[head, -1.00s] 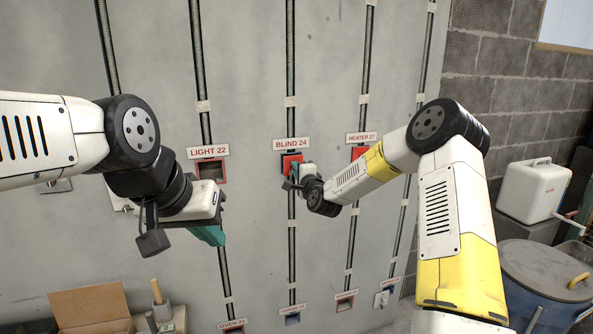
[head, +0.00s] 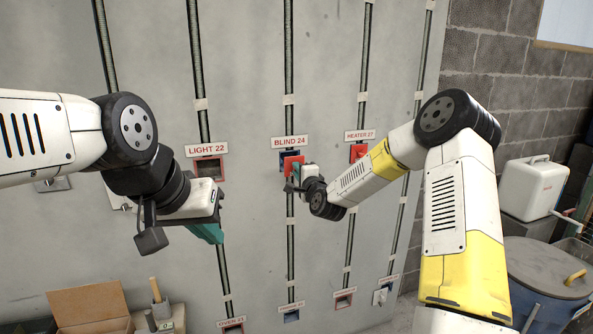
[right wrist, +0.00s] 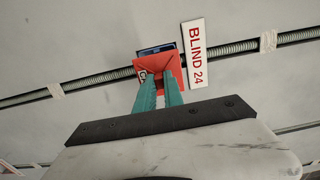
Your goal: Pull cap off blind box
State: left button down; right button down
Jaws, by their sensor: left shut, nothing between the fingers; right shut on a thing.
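The BLIND 24 label (head: 289,142) is on the wall, with the blue blind box (head: 284,155) below it. The red cap (head: 294,164) is in front of and slightly below the box, which shows past its upper left. In the right wrist view the cap (right wrist: 170,64) is between the teal fingers of my right gripper (right wrist: 159,88), and the box's dark blue rim (right wrist: 156,50) shows beyond it. Whether cap and box still touch is unclear. My left gripper (head: 208,233) is shut and empty, left of the box and lower.
The LIGHT 22 box (head: 209,168) is open to the left. The HEATER 27 box has a red cap (head: 357,152) close to my right forearm. Conduits run down the wall. Lower boxes, a cardboard box (head: 90,304) and a blue bin (head: 545,280) lie around.

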jog(key=shift+v, duration=1.05)
